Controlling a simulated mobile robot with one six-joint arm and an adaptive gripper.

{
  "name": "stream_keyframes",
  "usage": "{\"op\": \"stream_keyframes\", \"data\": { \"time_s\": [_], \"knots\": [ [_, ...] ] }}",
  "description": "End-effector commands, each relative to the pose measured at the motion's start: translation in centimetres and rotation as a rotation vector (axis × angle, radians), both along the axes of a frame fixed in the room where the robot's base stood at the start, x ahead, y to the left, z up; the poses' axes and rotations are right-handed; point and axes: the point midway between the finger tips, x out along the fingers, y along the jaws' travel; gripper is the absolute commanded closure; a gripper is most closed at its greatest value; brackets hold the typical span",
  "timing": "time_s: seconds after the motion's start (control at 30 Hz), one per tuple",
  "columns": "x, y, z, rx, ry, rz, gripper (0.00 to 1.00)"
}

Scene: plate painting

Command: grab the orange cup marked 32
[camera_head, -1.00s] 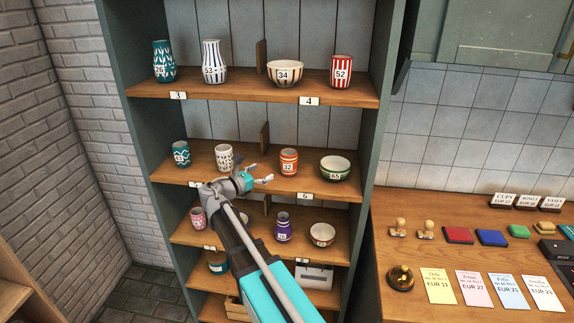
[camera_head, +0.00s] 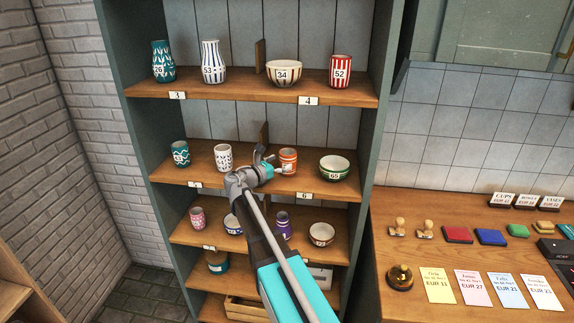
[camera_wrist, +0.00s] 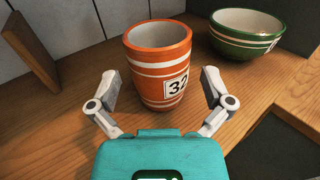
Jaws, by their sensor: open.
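The orange cup (camera_wrist: 155,68) with white bands and a label reading 32 stands upright on a wooden shelf in the wrist view. In the head view the orange cup (camera_head: 288,161) is on the second shelf from the top, right of the divider. My gripper (camera_wrist: 163,92) is open, with one finger on each side of the cup's lower part. No finger is clearly closed on it. In the head view my gripper (camera_head: 278,168) is at the cup's left front and hides a little of its left side.
A green bowl (camera_wrist: 246,32) marked 65 stands right of the cup, close by. A wooden divider (camera_wrist: 33,52) is at the left. The white patterned cup (camera_head: 223,158) and teal cup (camera_head: 181,153) stand farther left. The shelf above (camera_head: 240,90) holds several pieces.

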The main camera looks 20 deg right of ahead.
Motion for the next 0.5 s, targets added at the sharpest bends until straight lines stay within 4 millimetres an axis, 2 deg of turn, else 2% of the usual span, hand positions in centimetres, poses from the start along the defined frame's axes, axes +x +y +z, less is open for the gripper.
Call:
{"op": "stream_keyframes", "data": {
  "time_s": [0.27,0.5],
  "knots": [
    [0.2,-0.3,0.0,0.000,0.000,0.000,0.00],
    [1.1,-2.4,0.1,0.000,0.000,-0.001,0.00]
  ]
}}
